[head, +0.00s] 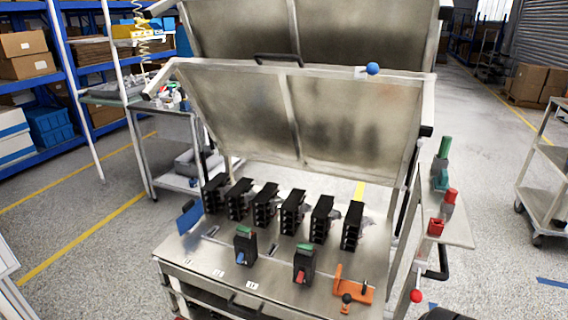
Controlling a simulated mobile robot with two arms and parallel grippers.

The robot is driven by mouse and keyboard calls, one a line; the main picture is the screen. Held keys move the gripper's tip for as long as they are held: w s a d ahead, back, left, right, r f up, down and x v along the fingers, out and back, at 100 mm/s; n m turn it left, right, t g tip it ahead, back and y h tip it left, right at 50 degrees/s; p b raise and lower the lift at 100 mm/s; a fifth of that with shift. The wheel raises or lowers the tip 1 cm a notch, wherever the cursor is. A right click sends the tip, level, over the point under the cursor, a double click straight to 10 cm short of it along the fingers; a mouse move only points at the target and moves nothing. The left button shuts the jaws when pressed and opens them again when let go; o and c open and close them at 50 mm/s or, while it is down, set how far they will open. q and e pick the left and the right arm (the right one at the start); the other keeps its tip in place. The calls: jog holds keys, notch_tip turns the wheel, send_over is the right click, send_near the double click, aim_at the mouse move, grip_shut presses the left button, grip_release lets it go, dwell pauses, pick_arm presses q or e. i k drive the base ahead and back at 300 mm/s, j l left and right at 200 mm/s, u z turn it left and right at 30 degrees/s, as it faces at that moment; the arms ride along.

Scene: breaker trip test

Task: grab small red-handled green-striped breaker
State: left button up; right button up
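A small black breaker with a green stripe on top and a red handle (304,264) stands upright on the front part of the metal bench top (215,262). To its left stands a similar black breaker with a green top and a blue handle (245,246). Neither of my grippers can be made out in the head view. Nothing is touching the red-handled breaker.
A row of several larger black breakers (265,206) stands behind, under a raised metal lid (350,115). An orange clamp (354,288) sits right of the red-handled breaker. A side shelf (458,233) holds green and red items. A blue block (190,217) lies left.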

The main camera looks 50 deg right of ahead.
aim_at(304, 257)
jog(key=z, duration=1.6)
